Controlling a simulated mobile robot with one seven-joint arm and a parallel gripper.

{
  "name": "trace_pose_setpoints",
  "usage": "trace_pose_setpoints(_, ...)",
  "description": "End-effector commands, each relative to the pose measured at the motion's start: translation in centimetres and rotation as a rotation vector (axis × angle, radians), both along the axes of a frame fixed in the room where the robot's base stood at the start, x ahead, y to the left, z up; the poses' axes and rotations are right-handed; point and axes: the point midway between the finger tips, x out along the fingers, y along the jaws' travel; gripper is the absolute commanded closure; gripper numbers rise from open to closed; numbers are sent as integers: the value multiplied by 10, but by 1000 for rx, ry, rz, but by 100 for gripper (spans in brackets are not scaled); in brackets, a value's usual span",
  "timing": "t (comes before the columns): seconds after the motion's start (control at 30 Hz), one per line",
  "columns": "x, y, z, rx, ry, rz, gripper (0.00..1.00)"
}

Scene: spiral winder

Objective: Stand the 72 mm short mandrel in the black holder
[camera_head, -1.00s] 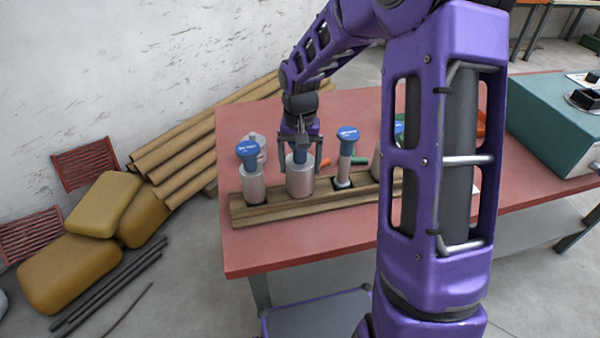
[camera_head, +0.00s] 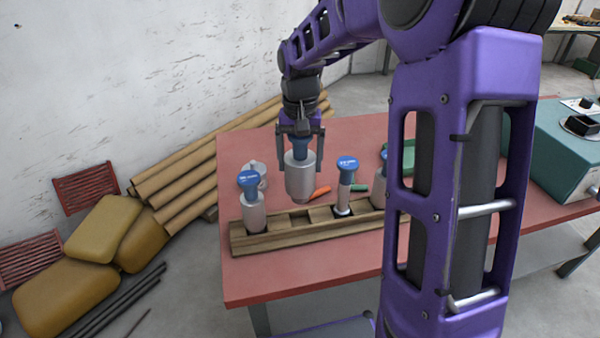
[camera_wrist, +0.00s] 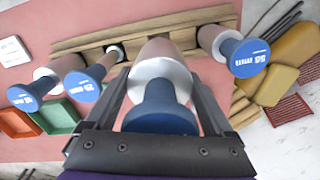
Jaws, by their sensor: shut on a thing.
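My gripper (camera_head: 301,166) is shut on a wide silver mandrel with a blue head (camera_head: 300,178). It holds the mandrel upright above the wooden rack (camera_head: 320,236), clear of it. In the wrist view the held mandrel (camera_wrist: 160,80) hangs between the fingers, its blue head nearest the camera. I cannot read its size marking.
Blue-headed mandrels stand in the rack: one at the left (camera_head: 253,208), one in the middle (camera_head: 344,190), one at the right partly behind my arm. The rack slot under the held mandrel is empty. A green tray (camera_head: 402,157) and a teal machine (camera_head: 562,150) stand further right.

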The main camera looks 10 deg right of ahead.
Motion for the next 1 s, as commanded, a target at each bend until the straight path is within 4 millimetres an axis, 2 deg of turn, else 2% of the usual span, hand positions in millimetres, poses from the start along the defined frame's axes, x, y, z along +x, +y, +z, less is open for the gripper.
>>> trace_pose_setpoints(0.1,0,0,12,0,-2,0,100)
trace_pose_setpoints(0.4,0,0,30,0,-1,1,100)
trace_pose_setpoints(0.8,1,0,51,0,-2,0,100)
trace_pose_setpoints(1.0,0,0,54,1,-1,1,100)
